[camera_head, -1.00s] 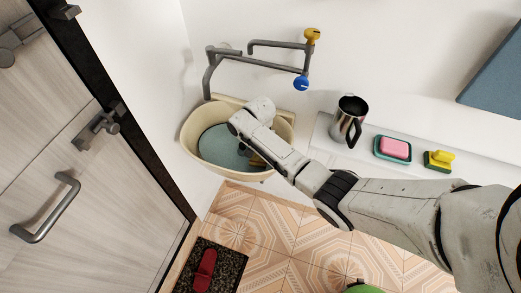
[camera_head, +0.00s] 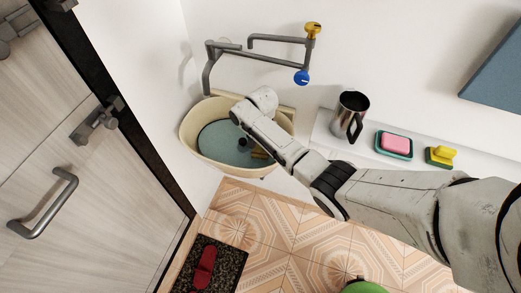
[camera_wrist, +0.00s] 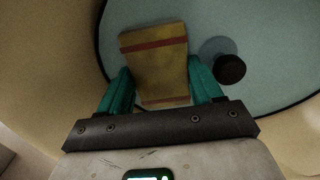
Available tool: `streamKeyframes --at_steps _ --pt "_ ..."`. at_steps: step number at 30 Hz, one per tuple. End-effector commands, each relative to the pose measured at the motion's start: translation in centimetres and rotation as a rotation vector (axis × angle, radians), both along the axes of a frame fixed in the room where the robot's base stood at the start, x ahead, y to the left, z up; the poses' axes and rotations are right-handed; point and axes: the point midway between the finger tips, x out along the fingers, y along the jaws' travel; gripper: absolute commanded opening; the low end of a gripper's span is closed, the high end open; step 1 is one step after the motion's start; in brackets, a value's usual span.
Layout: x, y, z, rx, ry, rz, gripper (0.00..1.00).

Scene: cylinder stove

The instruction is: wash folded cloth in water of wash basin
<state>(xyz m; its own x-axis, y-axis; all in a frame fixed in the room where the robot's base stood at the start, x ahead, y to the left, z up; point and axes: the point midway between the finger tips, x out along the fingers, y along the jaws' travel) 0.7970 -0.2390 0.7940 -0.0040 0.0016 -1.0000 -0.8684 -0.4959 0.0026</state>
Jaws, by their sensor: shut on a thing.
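The cream wash basin (camera_head: 188,142) hangs on the wall and holds blue-grey water (camera_head: 215,140). My gripper (camera_wrist: 160,75) is inside the basin, its teal fingers shut on the sides of the folded cloth (camera_wrist: 160,65). The cloth is yellow-brown with dark red stripes near its ends. In the head view a small part of the cloth (camera_head: 260,154) shows below my wrist, over the right side of the water. I cannot tell how far it is under the surface. My arm hides the basin's right part.
A dark round knob (camera_wrist: 229,69) stands in the basin right of the cloth. Pipes with a yellow tap (camera_head: 313,29) and a blue tap (camera_head: 301,77) are above.

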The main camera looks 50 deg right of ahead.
Motion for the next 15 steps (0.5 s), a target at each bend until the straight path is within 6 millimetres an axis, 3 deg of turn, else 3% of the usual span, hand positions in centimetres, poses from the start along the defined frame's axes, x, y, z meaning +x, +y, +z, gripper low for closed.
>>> streamKeyframes --at_steps 7,15 --pt "0.5 -1.2 0.0 0.0 -0.001 0.0 0.41" --pt "0.0 0.4 0.3 0.002 -0.001 0.001 0.41"
